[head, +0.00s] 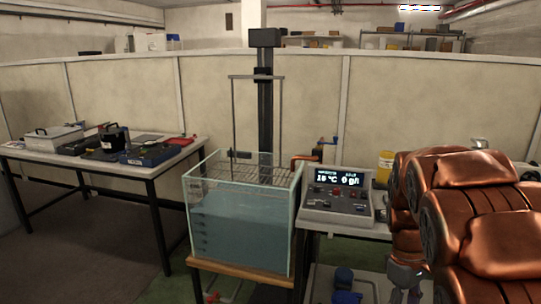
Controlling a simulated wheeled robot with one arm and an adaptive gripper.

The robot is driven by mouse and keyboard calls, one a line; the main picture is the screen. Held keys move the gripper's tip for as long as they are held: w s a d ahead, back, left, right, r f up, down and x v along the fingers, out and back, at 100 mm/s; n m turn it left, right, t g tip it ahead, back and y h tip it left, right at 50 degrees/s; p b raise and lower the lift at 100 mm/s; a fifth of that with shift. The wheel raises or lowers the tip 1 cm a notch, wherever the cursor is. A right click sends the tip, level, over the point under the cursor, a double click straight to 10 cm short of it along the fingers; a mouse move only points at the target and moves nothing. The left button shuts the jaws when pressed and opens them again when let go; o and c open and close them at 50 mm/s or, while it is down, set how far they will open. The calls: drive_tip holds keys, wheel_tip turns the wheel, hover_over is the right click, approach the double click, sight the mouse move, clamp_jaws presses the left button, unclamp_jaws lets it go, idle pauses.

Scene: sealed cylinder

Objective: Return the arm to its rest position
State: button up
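My copper-coloured arm (470,215) is bent and fills the right side of the head view. A small grey part (405,278) at its lower end, near the bottom edge, may belong to my gripper. No fingertips can be made out, so I cannot tell whether it is open, shut or holding anything. A black, roughly cylindrical object (115,138) stands among the items on the left table; I cannot tell whether it is the sealed cylinder.
A glass water tank (238,225) on a wooden-topped stand is at centre, with a wire rack and black column. A control console (338,198) stands beside it, close to my arm. The left table (30,152) holds trays and a case. Floor between is clear.

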drive_tip(key=s+a+r+m+p, duration=0.2)
drive_tip(key=s+a+r+p, duration=0.1)
drive_tip(key=s, duration=0.4)
drive_tip(key=s+a+r+m+p, duration=0.2)
drive_tip(key=s+a+r, duration=0.1)
drive_tip(key=s, duration=0.5)
drive_tip(key=s+a+r+m+p, duration=0.1)
drive_tip(key=s+a+r+p, duration=0.1)
drive_tip(key=s, duration=0.6)
drive_tip(key=shift+a+r+m+t+y+p, duration=0.3)
drive_tip(key=shift+a+r+m+t+p, duration=0.1)
drive_tip(key=shift+a+p, duration=0.55)
drive_tip(key=shift+a, duration=0.1)
